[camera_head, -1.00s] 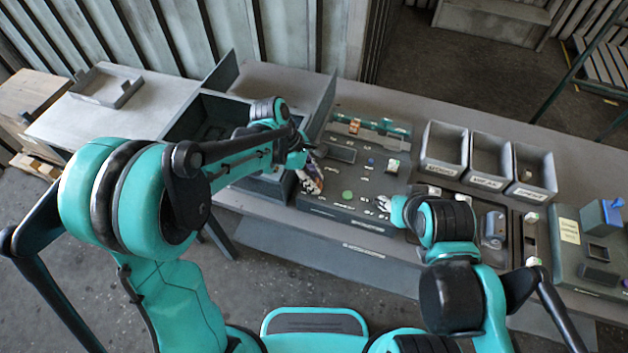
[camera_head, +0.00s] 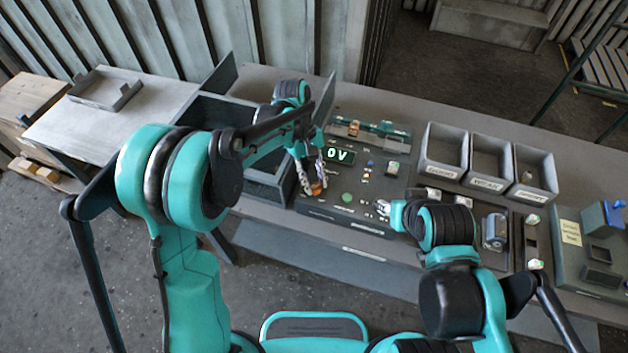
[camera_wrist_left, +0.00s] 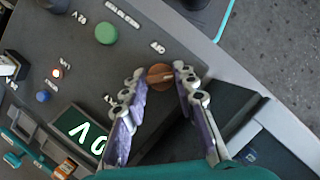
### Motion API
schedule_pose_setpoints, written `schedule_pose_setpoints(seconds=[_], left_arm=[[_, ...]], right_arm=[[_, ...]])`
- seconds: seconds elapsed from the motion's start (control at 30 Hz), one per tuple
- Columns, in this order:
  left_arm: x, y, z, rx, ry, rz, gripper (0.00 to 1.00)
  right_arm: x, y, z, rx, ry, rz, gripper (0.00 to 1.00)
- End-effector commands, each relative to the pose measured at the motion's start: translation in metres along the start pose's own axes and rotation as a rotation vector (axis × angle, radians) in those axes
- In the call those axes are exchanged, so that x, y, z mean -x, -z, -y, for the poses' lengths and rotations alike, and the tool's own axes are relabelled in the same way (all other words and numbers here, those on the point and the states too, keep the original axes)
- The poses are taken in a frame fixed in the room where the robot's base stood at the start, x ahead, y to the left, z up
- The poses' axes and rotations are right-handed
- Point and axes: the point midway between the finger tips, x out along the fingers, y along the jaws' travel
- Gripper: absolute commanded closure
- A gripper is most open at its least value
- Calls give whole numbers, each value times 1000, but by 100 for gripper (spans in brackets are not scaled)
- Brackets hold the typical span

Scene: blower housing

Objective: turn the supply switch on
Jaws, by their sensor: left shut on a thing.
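The supply switch is an orange-brown round knob (camera_wrist_left: 160,77) on the dark control panel (camera_head: 372,190), with an OFF label beside it in the left wrist view. The knob also shows low on the panel in the head view (camera_head: 317,188). My left gripper (camera_head: 312,184) has its fingers on both sides of the knob and is shut on it; it also shows in the left wrist view (camera_wrist_left: 159,73). The panel display (camera_head: 339,155) is lit and reads 0 V. My right gripper (camera_head: 383,207) is over the panel's right front; its fingers are too small to read.
Labelled grey bins (camera_head: 444,150) stand to the right. A dark open box (camera_head: 268,181) is left of the panel.

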Motion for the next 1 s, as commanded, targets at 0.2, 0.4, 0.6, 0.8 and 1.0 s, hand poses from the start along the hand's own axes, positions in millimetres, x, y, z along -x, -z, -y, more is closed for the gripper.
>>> schedule_pose_setpoints(seconds=[0.2,0.4,0.6,0.8,1.0], left_arm=[[0,0,0,-64,26,-1,100],[0,0,0,-85,36,-1,100],[0,0,0,-87,36,-1,100],[0,0,0,-86,36,-1,59],[0,0,0,-86,36,-1,51]], right_arm=[[0,0,0,0,0,0,61],[0,0,0,0,0,0,61],[0,0,0,0,0,0,61],[0,0,0,0,0,0,61],[0,0,0,0,0,0,61]])
